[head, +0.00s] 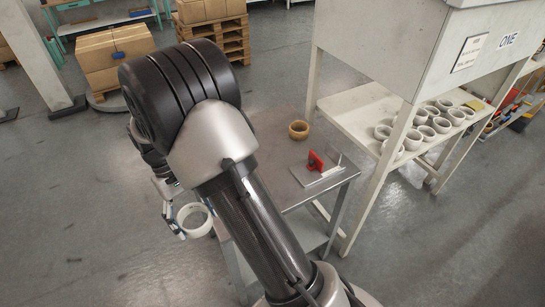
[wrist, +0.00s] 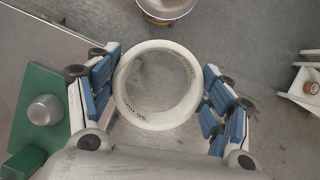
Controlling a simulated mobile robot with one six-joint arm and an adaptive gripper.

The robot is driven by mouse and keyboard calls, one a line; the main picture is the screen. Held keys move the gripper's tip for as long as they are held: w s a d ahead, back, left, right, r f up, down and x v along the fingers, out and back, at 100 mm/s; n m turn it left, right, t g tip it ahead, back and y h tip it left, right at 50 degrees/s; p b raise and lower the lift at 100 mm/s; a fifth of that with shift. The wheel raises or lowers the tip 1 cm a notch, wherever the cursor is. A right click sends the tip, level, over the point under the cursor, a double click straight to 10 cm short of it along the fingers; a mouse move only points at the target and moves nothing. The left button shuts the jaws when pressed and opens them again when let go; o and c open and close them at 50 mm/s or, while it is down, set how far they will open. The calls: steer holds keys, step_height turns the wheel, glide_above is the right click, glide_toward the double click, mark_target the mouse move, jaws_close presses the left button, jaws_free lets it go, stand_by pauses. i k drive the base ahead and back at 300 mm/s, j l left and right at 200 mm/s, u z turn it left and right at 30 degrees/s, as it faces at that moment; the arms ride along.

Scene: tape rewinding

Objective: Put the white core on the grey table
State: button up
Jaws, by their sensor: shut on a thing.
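The white core (head: 206,227) is a wide, open ring. My gripper (head: 178,219) is shut on it at the lower left in the head view, in the air beside the grey table (head: 276,152). In the wrist view my gripper (wrist: 160,64) has its blue-padded fingers on the left and right outer sides of the white core (wrist: 158,45). Dark print shows on the core's inner wall. The grey table's left part is hidden behind my arm in the head view.
On the grey table stand a brown tape roll (head: 299,130) and a red part (head: 315,160) on a pale plate. A white bench (head: 365,105) at right holds several white rings. The wrist view shows a green block (wrist: 50,78) at left.

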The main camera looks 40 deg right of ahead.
mark_target(267, 142)
steer(key=l+z, duration=0.1)
steer(key=l, duration=0.4)
steer(key=i+l+z, duration=0.1)
steer(key=l, duration=0.4)
steer(key=i+l+z, duration=0.1)
steer(key=l, duration=0.45)
steer(key=i+z, duration=0.1)
steer(key=i, duration=0.3)
